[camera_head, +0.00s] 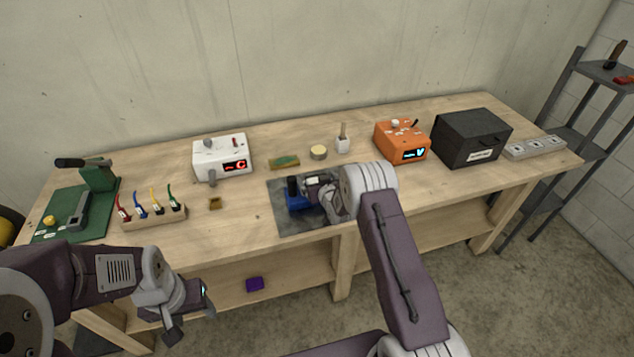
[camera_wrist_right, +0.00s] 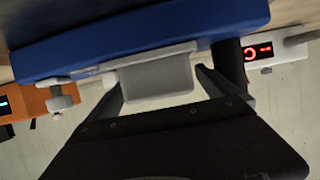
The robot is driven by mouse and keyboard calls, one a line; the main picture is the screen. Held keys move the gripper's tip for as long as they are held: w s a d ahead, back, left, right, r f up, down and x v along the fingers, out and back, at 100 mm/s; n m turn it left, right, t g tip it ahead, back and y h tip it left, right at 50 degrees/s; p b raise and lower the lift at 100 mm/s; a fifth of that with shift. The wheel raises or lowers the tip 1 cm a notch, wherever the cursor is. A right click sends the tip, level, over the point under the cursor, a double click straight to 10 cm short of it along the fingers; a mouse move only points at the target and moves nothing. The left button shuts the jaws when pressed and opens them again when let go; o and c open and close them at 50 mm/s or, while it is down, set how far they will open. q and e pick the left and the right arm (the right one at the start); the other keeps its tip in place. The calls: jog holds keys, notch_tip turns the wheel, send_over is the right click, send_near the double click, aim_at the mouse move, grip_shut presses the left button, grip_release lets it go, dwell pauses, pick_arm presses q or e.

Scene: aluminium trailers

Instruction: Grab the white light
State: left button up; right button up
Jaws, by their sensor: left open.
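A white block-shaped piece, likely the white light (camera_head: 318,181), sits at a blue holder (camera_head: 298,203) on the dark grey mat (camera_head: 285,222). In the right wrist view the white piece (camera_wrist_right: 155,78) is attached along the edge of the blue part (camera_wrist_right: 150,35). My right gripper (camera_wrist_right: 158,88) has its two fingers on either side of the white piece; whether they press on it I cannot tell. In the head view my right gripper (camera_head: 325,190) partly hides the holder. My left gripper (camera_head: 192,312) is open and empty in front of the bench.
A white device with a red display (camera_head: 222,157) and an orange one (camera_head: 402,141) stand at the back of the bench (camera_head: 250,225). A black box (camera_head: 472,138) is at right. A rack of coloured tools (camera_head: 152,213) and a green press (camera_head: 78,208) are at left.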

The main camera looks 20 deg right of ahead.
jog(key=c, duration=1.6)
notch_tip(320, 180, up, 10)
jog(key=shift+r+b, duration=0.1)
jog(key=shift+b, duration=0.75)
